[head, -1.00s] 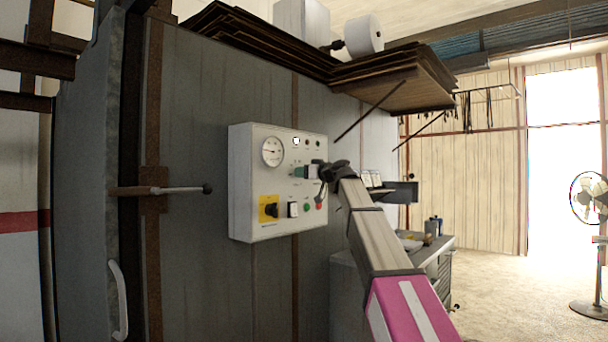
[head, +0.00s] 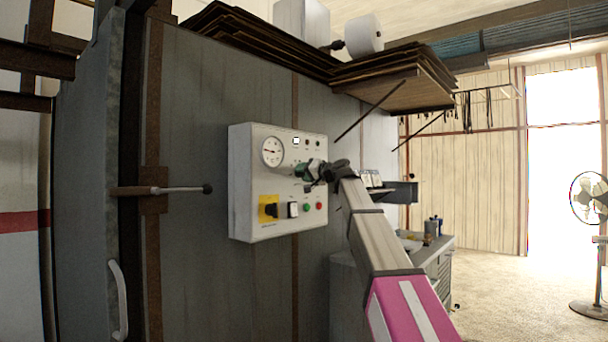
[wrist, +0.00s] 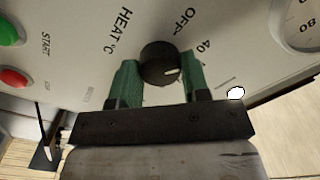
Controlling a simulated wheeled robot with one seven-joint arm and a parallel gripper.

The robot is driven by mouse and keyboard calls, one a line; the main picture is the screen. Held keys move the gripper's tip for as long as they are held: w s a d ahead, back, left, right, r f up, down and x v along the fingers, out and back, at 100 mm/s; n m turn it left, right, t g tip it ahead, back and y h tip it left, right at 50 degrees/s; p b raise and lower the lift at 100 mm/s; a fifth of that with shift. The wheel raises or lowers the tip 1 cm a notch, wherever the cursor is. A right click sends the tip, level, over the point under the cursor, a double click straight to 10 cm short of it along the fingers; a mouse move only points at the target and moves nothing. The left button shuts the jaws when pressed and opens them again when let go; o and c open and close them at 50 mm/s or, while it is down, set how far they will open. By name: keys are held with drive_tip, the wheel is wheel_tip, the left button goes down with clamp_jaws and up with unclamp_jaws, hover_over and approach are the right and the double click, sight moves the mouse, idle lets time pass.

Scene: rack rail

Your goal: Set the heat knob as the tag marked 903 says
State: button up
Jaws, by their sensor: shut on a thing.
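The heat knob (wrist: 158,64) is black and round, with a short pale mark on its face. It sits on the white control panel (head: 262,180), under the printed "HEAT °C" in the turned wrist view. The pale mark points to the right there, on the side of the "OFF" and "40" prints. My gripper (wrist: 158,80) has its two green fingers on either side of the knob and is shut on it. I cannot make out a tag marked 903.
The panel also bears a dial gauge (head: 272,151), a yellow-backed switch (head: 268,208), a green button (head: 306,208) and a red button (head: 319,205). Pale cards (head: 372,180) stand to the right, too small to read. A lever handle (head: 180,189) sticks out at the left.

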drive_tip(key=m, duration=0.7)
idle(0.5)
drive_tip(key=o, duration=0.9)
drive_tip(key=shift+d, duration=0.1)
drive_tip(key=v, duration=1)
drive_tip(key=shift+s+d, duration=0.25)
drive_tip(key=shift+s, duration=0.05)
drive_tip(key=shift+f, duration=0.15)
